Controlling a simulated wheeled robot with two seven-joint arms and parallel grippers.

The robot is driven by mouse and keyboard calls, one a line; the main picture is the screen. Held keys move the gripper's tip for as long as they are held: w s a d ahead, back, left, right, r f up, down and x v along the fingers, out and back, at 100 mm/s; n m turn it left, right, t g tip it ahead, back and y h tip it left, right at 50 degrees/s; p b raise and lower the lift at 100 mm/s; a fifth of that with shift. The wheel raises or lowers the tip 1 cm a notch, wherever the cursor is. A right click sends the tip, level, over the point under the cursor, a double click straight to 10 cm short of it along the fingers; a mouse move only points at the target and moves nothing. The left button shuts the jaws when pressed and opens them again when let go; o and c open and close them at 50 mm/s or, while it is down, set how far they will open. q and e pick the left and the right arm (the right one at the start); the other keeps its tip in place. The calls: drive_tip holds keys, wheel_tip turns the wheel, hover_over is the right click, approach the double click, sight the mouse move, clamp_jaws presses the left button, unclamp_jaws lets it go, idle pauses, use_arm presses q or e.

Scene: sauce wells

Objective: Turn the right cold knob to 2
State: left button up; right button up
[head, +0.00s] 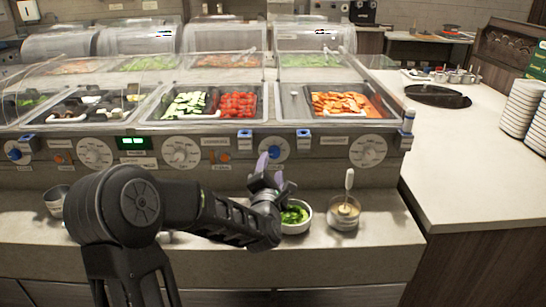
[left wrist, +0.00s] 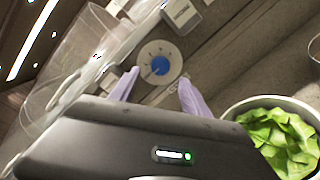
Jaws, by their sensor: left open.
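The right cold knob (head: 276,146) is a white dial with a blue centre on the front panel of the food counter. My left gripper (head: 270,170) is just in front of and below it, partly covering its lower part. The left wrist view shows the knob (left wrist: 159,65) beyond and roughly between the two lilac fingertips (left wrist: 158,80). The fingers are apart and empty, with no clear contact on the dial. The dial's numbers are too small to read. My right gripper is not in view.
A bowl of greens (head: 304,225) stands on the ledge close below my left gripper, with a sauce cup (head: 343,219) and spoon to its right. White dials (head: 367,151) flank the knob. A metal cup (head: 54,203) stands at left. Stacked plates (head: 522,105) are far right.

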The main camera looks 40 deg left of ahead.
sight(273, 155)
use_arm(q)
drive_tip(key=p+x, duration=0.1)
drive_tip(key=x, duration=0.5)
drive_tip(key=shift+w+a, duration=0.1)
clamp_jaws()
idle(0.5)
